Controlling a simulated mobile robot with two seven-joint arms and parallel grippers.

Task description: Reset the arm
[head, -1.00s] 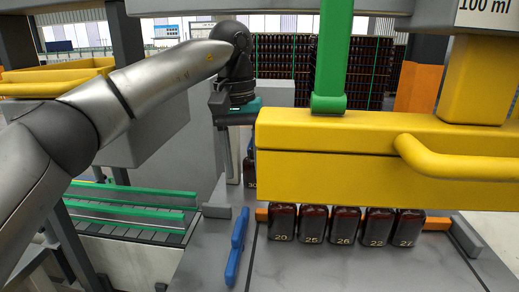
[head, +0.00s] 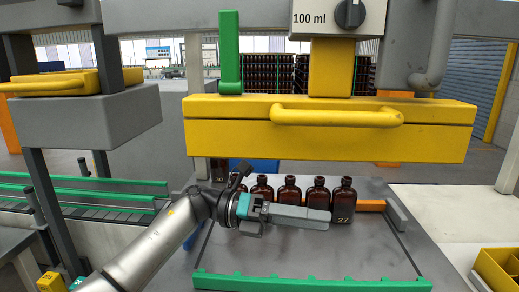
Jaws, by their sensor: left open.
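My left arm (head: 150,250) comes in from the lower left. My left gripper (head: 315,218) points to the right over the grey table, in front of a row of amber bottles. It is open, its fingers seen nearly side-on, with nothing visible between them. The row includes a bottle marked 27 (head: 343,202) at its right end and another amber bottle (head: 290,188) near its middle. The gripper hides the lower parts of several bottles. Whether it touches any of them I cannot tell. My right gripper is not in view.
A green rail (head: 310,282) runs along the table's (head: 375,255) front edge. An orange bar (head: 371,205) lies right of the bottles. A yellow bin (head: 500,272) stands at the lower right.

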